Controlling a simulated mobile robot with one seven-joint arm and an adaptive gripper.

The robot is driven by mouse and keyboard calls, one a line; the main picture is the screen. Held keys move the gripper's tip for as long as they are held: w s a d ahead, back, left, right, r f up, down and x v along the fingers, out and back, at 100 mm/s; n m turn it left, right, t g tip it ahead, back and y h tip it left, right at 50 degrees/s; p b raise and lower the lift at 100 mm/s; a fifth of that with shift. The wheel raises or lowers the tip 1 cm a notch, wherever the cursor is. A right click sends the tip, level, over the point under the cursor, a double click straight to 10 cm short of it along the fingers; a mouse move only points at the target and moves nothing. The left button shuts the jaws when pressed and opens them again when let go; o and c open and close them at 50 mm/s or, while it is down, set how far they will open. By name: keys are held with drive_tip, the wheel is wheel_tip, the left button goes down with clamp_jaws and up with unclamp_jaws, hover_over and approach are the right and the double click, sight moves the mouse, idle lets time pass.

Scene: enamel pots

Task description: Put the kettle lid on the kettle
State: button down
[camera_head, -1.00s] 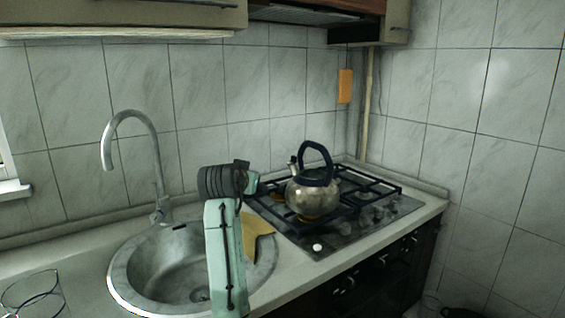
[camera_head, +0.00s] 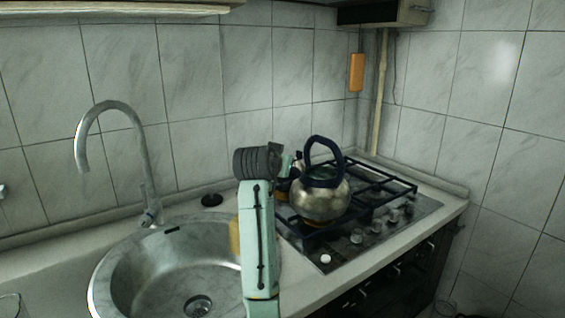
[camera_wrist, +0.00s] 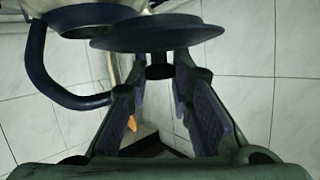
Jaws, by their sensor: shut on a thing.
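The kettle (camera_head: 320,203) is a shiny metal one with a tall dark blue handle, standing on the stove. Part of it, with its handle (camera_wrist: 50,75), shows at the upper left in the wrist view. My gripper (camera_wrist: 161,76) is shut on the knob of a dark round lid (camera_wrist: 158,34). The lid is seen nearly edge-on, beside the kettle body and partly overlapping it in that view; I cannot tell whether they touch. In the head view my arm hides most of the gripper, just left of the kettle, and I cannot make out the lid.
A black stove grate (camera_head: 385,183) surrounds the kettle, with knobs along the front. A round metal sink (camera_head: 115,275) with a tall faucet (camera_head: 146,165) is at left. A small black disc (camera_head: 211,199) lies on the counter behind it. A yellow cloth (camera_head: 234,240) is partly hidden.

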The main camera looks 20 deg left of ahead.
drive_tip(key=shift+w+d+f, duration=0.25)
drive_tip(key=shift+w+d, duration=0.5)
drive_tip(key=shift+w, duration=0.1)
drive_tip(key=shift+w+d+f, duration=0.25)
drive_tip(key=shift+w+d, duration=0.5)
drive_tip(key=shift+w, duration=0.15)
drive_tip(key=shift+w+d+f, duration=0.25)
drive_tip(key=shift+w+d, duration=0.5)
drive_tip(key=shift+w, duration=0.1)
drive_tip(key=w+d+f, duration=0.1)
drive_tip(key=w+d, duration=0.3)
drive_tip(key=w, duration=0.1)
drive_tip(key=shift+w+d, duration=0.2)
drive_tip(key=shift+d, duration=0.1)
drive_tip(key=shift+f, duration=0.1)
drive_tip(key=c, duration=1.3)
unclamp_jaws()
drive_tip(key=shift+c, duration=0.2)
